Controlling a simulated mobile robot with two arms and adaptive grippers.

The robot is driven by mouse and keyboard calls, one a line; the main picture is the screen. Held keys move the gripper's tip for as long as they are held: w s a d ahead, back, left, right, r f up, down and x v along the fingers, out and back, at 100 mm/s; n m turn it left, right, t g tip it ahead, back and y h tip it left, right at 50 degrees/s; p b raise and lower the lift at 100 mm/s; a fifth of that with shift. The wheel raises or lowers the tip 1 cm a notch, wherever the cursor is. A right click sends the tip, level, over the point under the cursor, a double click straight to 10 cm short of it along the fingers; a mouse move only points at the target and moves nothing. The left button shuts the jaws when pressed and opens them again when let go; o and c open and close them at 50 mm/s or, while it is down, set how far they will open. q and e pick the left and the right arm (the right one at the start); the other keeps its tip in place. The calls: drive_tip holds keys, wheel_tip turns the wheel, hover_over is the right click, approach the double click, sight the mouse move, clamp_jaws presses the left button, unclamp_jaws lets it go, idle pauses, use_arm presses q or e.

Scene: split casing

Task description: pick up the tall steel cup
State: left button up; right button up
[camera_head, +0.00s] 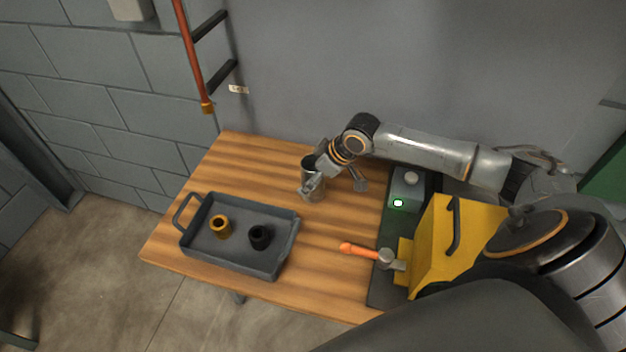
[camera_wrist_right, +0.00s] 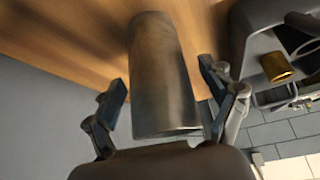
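The tall steel cup (camera_head: 309,165) stands on the wooden table at its back middle, with a dark open top. My right gripper (camera_head: 337,182) is at its right side and hides part of it. In the wrist view the cup (camera_wrist_right: 162,80) is a grey metal cylinder between the two spread fingers (camera_wrist_right: 163,92). A gap shows between the left finger and the cup; the right finger is very close to it, and I cannot tell if it touches. The gripper looks open. My left gripper is not in view.
A dark tray (camera_head: 205,254) to the front left holds a brass ring-like part (camera_head: 220,225) and a black one (camera_head: 260,236). To the right are an orange-handled hammer (camera_head: 362,250), a yellow case (camera_head: 432,235) and a grey box with a green light (camera_head: 407,187).

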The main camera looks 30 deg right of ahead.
drive_tip(key=c, duration=1.2)
drive_tip(key=shift+w+r+b, duration=0.1)
drive_tip(key=shift+r+b, duration=0.25)
drive_tip(key=shift+r, duration=0.25)
drive_tip(key=s+r+b, duration=0.1)
drive_tip(key=s+r, duration=0.3)
drive_tip(key=s+r+b, duration=0.1)
drive_tip(key=s+r, duration=0.3)
drive_tip(key=s, duration=0.1)
drive_tip(key=s+a+r+b, duration=0.1)
drive_tip(key=s+r, duration=0.2)
drive_tip(key=s, duration=0.2)
drive_tip(key=shift+r, duration=0.4)
